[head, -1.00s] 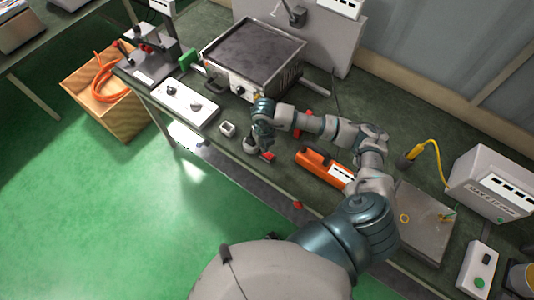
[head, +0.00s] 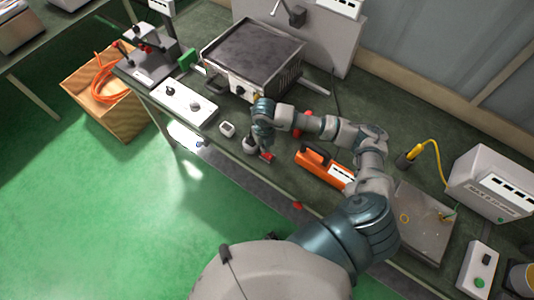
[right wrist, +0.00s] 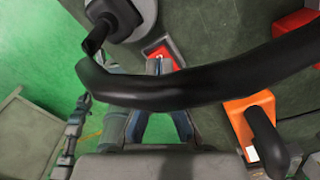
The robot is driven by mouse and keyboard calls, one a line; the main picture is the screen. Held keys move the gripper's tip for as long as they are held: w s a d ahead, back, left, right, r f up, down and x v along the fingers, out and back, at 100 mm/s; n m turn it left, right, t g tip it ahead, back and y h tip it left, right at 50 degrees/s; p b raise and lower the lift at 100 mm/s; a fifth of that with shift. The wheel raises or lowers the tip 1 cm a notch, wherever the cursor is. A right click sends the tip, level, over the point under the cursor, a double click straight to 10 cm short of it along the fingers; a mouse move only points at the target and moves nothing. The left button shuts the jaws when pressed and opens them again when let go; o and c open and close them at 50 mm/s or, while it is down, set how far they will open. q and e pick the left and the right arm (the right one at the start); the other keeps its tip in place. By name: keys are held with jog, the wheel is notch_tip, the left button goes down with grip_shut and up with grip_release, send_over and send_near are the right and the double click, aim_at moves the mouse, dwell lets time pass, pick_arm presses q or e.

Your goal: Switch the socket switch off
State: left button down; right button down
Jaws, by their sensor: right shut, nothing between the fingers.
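I cannot tell for sure which piece is the socket switch. A small white frame with a grey centre (head: 227,129) lies near the table's front edge. A red piece (head: 267,157) sits just right of it, beside my right gripper (head: 262,146). In the right wrist view the red piece (right wrist: 167,47) shows just beyond the tips of my right gripper (right wrist: 160,66). The gripper points down, shut and empty; I cannot tell whether it touches the red piece. A black curved part crosses that view and hides some of the fingers. My left gripper is not in view.
A heating plate (head: 252,55) with a front knob stands behind. A white box with dark knobs (head: 186,103) lies to the left. An orange tool (head: 322,167) lies right of the gripper. A box with a green button (head: 478,270) stands at far right.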

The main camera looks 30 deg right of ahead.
jog(key=shift+f, duration=0.35)
jog(key=shift+f+b, duration=0.95)
jog(key=shift+f, duration=0.05)
dwell(0.3)
jog(key=shift+r, duration=0.1)
jog(key=shift+r+p, duration=2.45)
jog(key=shift+r, duration=1.05)
jog(key=shift+f, duration=0.1)
